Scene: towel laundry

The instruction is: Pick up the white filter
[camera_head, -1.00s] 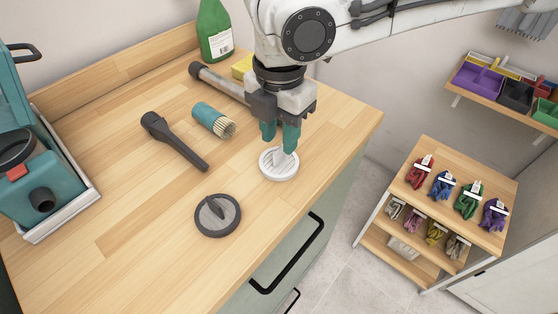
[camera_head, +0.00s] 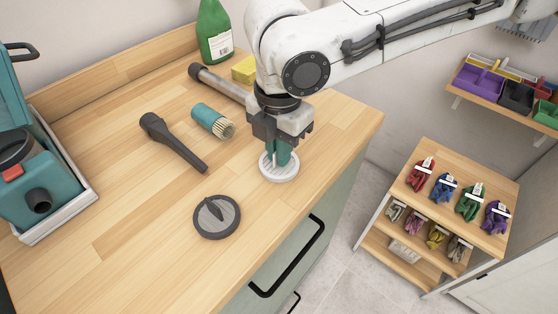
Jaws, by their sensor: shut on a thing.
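The white filter (camera_head: 279,173) is a round white disc with a raised middle part. It lies near the right edge of the wooden counter (camera_head: 130,235). My gripper (camera_head: 279,160) points down over it, with its teal fingers shut on the raised middle part. The fingers hide most of that part. The filter appears to rest on the counter; I see no clear gap under it.
A grey round cap (camera_head: 217,216) lies to the lower left of the filter. A brush (camera_head: 212,121), a black nozzle (camera_head: 172,141), a grey tube (camera_head: 218,83), a yellow sponge (camera_head: 244,69) and a green bottle (camera_head: 215,32) lie or stand further back.

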